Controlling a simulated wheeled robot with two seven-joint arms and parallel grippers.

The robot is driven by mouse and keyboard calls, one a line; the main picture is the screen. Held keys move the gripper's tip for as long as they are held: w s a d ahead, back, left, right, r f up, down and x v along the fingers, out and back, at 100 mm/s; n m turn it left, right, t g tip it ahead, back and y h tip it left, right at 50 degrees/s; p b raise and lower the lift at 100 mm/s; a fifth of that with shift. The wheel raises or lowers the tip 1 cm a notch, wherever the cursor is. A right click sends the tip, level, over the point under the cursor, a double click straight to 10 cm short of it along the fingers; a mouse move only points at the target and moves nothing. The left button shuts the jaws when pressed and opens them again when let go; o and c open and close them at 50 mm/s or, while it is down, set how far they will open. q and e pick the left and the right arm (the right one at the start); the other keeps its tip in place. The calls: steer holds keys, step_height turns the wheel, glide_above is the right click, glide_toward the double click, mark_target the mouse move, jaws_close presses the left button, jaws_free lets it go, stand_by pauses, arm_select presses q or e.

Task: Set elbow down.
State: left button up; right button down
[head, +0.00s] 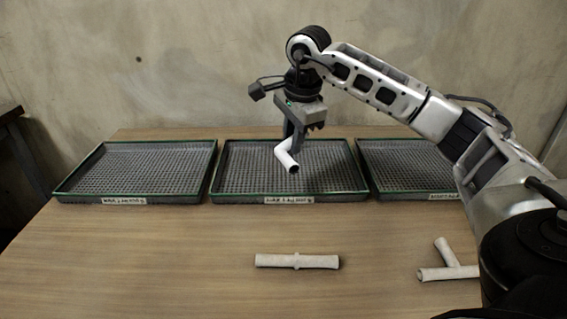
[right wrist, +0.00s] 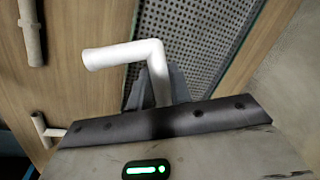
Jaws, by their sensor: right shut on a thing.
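A white pipe elbow (head: 286,157) is held by my right gripper (head: 293,143) above the middle tray (head: 331,192) in the head view. The elbow also shows in the right wrist view (right wrist: 122,55), with one arm between the fingers (right wrist: 157,90) and the other arm sticking out to the left. My right gripper is shut on it and points down. Whether the elbow touches the tray's mesh floor cannot be told for sure; it looks raised. My left gripper is not in view.
A left tray (head: 77,190) and a right tray (head: 382,188) flank the middle one; all have labels in front. A straight pipe coupling (head: 275,261) and a tee pipe (head: 452,272) lie on the wooden table (head: 150,265). The table's front left is clear.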

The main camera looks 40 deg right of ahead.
steer(key=w+d+f, duration=0.1)
steer(key=w+f, duration=0.1)
steer(key=w+d+f, duration=0.2)
steer(key=w+f, duration=0.1)
steer(key=w+d+f, duration=0.1)
steer(key=w+f, duration=0.1)
steer(key=f, duration=0.1)
steer(key=shift+w+d+b, duration=0.35)
steer(key=shift+w+d, duration=0.05)
steer(key=shift+s+x, duration=0.15)
steer(key=shift+x, duration=0.6)
steer(key=shift+s+x, duration=0.2)
steer(key=shift+x, duration=0.5)
steer(key=shift+f, duration=0.15)
steer(key=shift+f, duration=0.15)
steer(key=c, duration=1.3)
jaws_free()
